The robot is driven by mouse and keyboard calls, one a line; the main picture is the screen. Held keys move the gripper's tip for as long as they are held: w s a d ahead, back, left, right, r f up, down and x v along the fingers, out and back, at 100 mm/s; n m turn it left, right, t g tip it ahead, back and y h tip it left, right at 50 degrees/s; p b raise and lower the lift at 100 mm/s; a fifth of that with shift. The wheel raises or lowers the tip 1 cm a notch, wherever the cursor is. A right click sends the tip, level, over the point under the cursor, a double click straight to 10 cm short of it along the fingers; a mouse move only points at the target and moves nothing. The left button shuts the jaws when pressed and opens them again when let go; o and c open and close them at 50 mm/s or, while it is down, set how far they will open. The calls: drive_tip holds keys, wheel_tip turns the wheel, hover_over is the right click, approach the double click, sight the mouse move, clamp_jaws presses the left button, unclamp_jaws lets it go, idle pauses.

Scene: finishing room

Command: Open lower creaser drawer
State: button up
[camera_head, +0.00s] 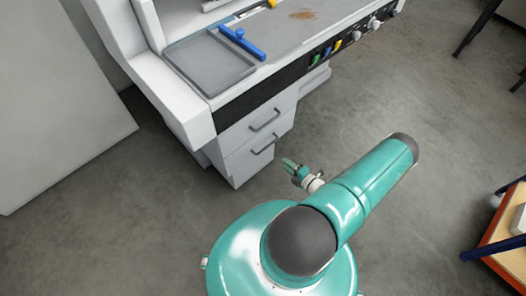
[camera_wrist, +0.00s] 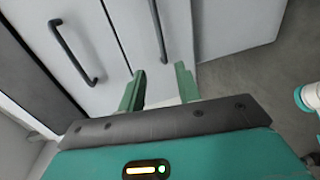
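The creaser (camera_head: 215,125) is a white machine with two grey drawers under its bed, both looking closed. The lower drawer (camera_head: 250,160) has a dark bar handle (camera_head: 264,145); the upper drawer's handle (camera_head: 265,121) is above it. In the wrist view the picture is turned, and the lower handle (camera_wrist: 160,30) shows ahead of the gap between my fingers, with the upper handle (camera_wrist: 72,52) to its left. My gripper (camera_head: 289,164) is open and empty, with two green fingers (camera_wrist: 162,85). It is in front of the lower drawer and appears apart from the handle.
A blue tool (camera_head: 242,43) lies on the creaser's bed, above a dark panel with knobs (camera_head: 345,38). A pale panel (camera_head: 60,110) stands at left. An orange-edged table (camera_head: 497,235) is at right. The floor before the drawers (camera_head: 375,110) is clear.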

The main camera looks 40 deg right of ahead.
sight(266, 148)
drive_tip(key=x, duration=1.3)
drive_tip(key=shift+w+d, duration=0.3)
drive_tip(key=shift+w, duration=0.05)
drive_tip(key=shift+f, duration=0.1)
drive_tip(key=shift+c, duration=0.4)
clamp_jaws()
